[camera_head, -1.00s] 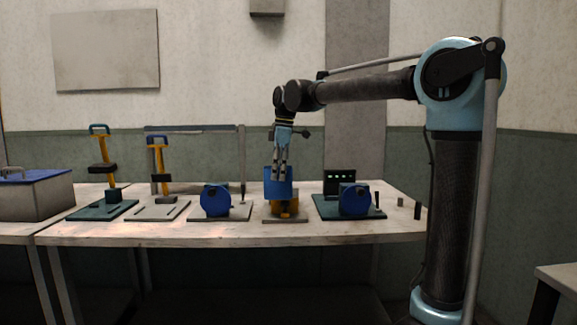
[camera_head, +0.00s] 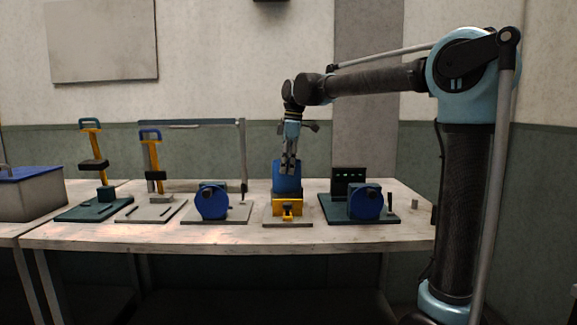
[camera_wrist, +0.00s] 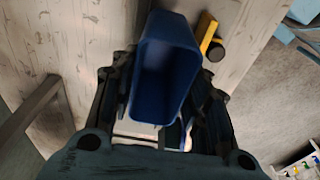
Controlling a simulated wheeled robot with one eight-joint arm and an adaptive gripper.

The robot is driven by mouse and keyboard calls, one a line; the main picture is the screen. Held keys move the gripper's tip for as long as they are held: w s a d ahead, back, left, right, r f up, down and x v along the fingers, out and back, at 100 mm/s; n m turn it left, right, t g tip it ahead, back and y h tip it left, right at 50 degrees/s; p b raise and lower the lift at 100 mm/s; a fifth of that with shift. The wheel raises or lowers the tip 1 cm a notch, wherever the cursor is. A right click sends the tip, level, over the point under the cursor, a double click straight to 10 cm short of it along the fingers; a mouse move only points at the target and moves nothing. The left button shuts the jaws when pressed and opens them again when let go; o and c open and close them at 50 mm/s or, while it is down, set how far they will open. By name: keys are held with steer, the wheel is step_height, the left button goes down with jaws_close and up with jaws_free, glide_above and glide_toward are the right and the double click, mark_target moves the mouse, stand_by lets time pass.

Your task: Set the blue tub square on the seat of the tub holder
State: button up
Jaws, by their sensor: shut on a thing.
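The blue tub (camera_head: 287,180) is upright in my gripper (camera_head: 289,171), over the yellow tub holder (camera_head: 287,208) on its grey base plate (camera_head: 287,223). In the head view the tub's lower edge meets the top of the yellow part. I cannot tell whether it rests on the seat or sits just above it. In the wrist view I look into the open, empty tub (camera_wrist: 168,75), with my gripper's fingers (camera_wrist: 160,100) shut on it. A yellow bar with a black end (camera_wrist: 208,35) shows beside the tub. The seat is hidden.
A blue round fixture (camera_head: 212,201) stands left of the holder, and another (camera_head: 364,202) stands right on a dark green plate with a black panel. Two yellow-lever clamps (camera_head: 93,150) stand farther left. A grey box (camera_head: 30,193) is at the far left.

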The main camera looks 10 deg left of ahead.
mark_target(288, 181)
steer(key=shift+f, duration=3.1)
steer(key=o, duration=1.2)
